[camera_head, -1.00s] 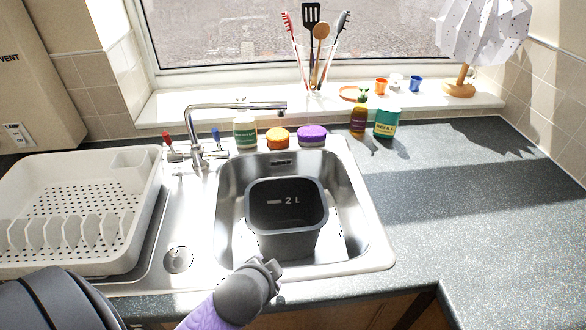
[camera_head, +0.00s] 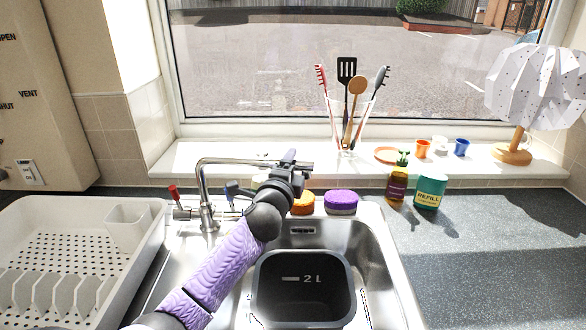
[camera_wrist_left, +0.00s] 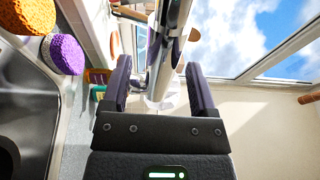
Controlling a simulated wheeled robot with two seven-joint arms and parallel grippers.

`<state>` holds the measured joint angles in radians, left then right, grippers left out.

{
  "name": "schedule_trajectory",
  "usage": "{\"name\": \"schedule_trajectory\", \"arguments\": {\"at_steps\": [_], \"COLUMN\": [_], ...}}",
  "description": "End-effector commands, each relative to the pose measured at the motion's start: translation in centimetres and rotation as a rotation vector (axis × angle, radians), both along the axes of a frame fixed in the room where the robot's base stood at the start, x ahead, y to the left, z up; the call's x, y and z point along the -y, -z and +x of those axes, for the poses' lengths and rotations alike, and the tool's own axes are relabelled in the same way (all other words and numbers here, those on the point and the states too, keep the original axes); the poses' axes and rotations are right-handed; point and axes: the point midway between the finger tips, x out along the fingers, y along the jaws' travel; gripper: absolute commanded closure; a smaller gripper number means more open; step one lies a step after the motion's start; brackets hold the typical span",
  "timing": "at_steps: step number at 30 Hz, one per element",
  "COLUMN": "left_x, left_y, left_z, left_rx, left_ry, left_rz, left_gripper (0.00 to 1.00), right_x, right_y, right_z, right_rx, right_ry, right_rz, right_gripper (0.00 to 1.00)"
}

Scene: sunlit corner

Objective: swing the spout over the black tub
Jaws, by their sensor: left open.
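The chrome spout (camera_head: 238,161) runs from the tap's post to the right, above the back of the sink. The black tub (camera_head: 303,268), marked 2 L inside, stands upright in the sink, in front of and below the spout's end. My left gripper (camera_head: 290,167) is open at the spout's outer end. In the left wrist view the spout (camera_wrist_left: 169,48) lies between the two open fingers (camera_wrist_left: 160,82) in the picture; I cannot tell whether they touch it. My left arm hides part of the tap's surroundings. My right gripper is out of view.
A white dish rack (camera_head: 70,255) stands left of the sink. Behind the sink are an orange sponge (camera_head: 303,204) and a purple sponge (camera_head: 341,201). A brown bottle (camera_head: 397,186) and a teal refill tin (camera_head: 430,191) stand to the right. The right worktop is mostly clear.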

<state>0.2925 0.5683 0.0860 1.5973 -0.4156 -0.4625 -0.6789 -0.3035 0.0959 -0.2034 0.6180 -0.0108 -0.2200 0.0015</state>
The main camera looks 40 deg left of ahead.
Motion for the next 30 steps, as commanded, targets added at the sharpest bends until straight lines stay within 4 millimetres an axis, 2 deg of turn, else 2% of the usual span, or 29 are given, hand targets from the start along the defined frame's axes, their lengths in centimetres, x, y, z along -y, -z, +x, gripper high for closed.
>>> {"name": "schedule_trajectory", "arguments": {"at_steps": [4, 12, 14, 23, 30], "left_x": [-0.51, -0.58, -0.58, -0.55, -0.55], "left_y": [-0.02, -0.04, -0.04, -0.01, 0.01], "left_z": [1.1, 1.28, 1.28, 1.25, 1.25], "left_rx": [0.0, 0.0, 0.0, -0.001, -0.001], "left_ry": [-0.001, 0.0, 0.0, 0.0, 0.0], "left_rz": [0.0, -0.001, -0.001, -0.002, -0.002], "left_gripper": [0.25, 0.25, 0.36, 0.99, 1.0], "right_x": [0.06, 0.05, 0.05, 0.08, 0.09], "right_y": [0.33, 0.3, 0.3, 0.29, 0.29], "right_z": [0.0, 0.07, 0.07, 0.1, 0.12], "right_rx": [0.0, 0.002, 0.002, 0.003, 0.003], "right_ry": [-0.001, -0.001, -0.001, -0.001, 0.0], "right_rz": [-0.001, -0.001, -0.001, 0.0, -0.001], "right_gripper": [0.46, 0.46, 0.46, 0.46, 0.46]}}
